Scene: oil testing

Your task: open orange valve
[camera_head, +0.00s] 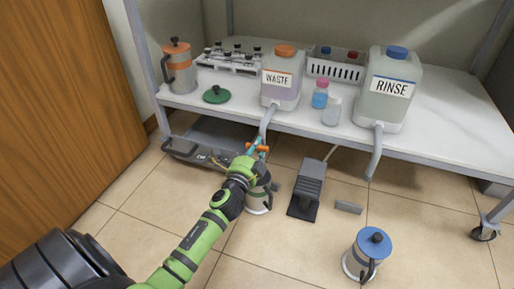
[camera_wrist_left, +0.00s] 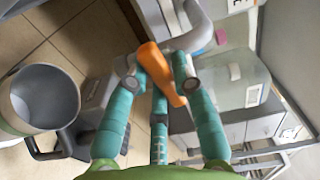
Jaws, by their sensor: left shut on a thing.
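The orange valve (camera_wrist_left: 160,75) sits on the grey spout of the waste container (camera_head: 281,80); it also shows small in the head view (camera_head: 262,148). My left gripper (camera_wrist_left: 159,72) is shut on the valve handle, with teal fingers on both sides of it. In the head view my left gripper (camera_head: 256,147) is below the shelf edge at the spout. A metal pitcher (camera_head: 257,200) stands on the floor below, partly hidden by my left arm; its open, empty-looking mouth shows in the wrist view (camera_wrist_left: 48,97). My right gripper is not in view.
The rinse container (camera_head: 390,95), a rack of vials (camera_head: 230,60), small bottles (camera_head: 320,94) and an orange-lidded pitcher (camera_head: 179,68) stand on the shelf. A blue-lidded pitcher (camera_head: 368,255) and a pedal (camera_head: 307,188) are on the floor. Free floor lies at front centre.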

